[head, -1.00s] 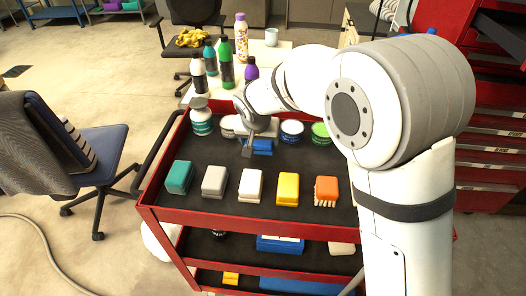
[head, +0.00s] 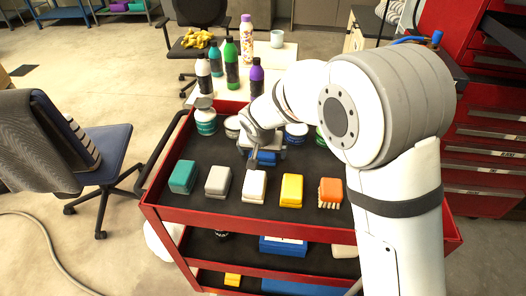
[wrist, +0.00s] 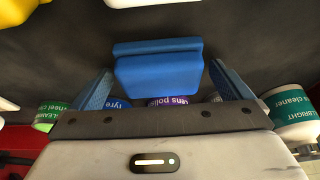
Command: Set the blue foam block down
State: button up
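The blue foam block (head: 262,158) is on the dark top mat of the red trolley, behind the white block; my gripper (head: 258,150) is over it and partly hides it. In the wrist view the blue block (wrist: 158,70) lies between the two blue-padded fingers, with a gap showing on each side. My gripper is open around it and does not appear to touch it. The block looks flat on the mat, though its underside is hidden.
A row of teal (head: 183,177), grey (head: 218,181), white (head: 254,186), yellow (head: 291,190) and orange (head: 331,192) blocks lies along the front. Labelled tins (head: 206,122) stand behind. The trolley (head: 300,222) has a raised red rim. Bottles (head: 231,65) stand on a table beyond.

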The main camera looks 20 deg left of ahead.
jog(key=shift+r, duration=0.1)
jog(key=shift+r, duration=0.25)
jog(key=v, duration=1.1)
jog(key=shift+r+p, duration=0.3)
jog(key=shift+p, duration=0.05)
jog(key=shift+s, duration=0.15)
jog(key=d+r+m+g+h, duration=0.1)
jog(key=d+r, duration=0.1)
jog(key=d, duration=1.1)
jog(key=d+r+m, duration=0.1)
jog(key=d+r, duration=0.1)
jog(key=d, duration=1.1)
jog(key=s+d+f+m+g, duration=0.1)
jog(key=s+d+f, duration=0.1)
jog(key=s+d, duration=1.1)
jog(key=shift+d, duration=0.65)
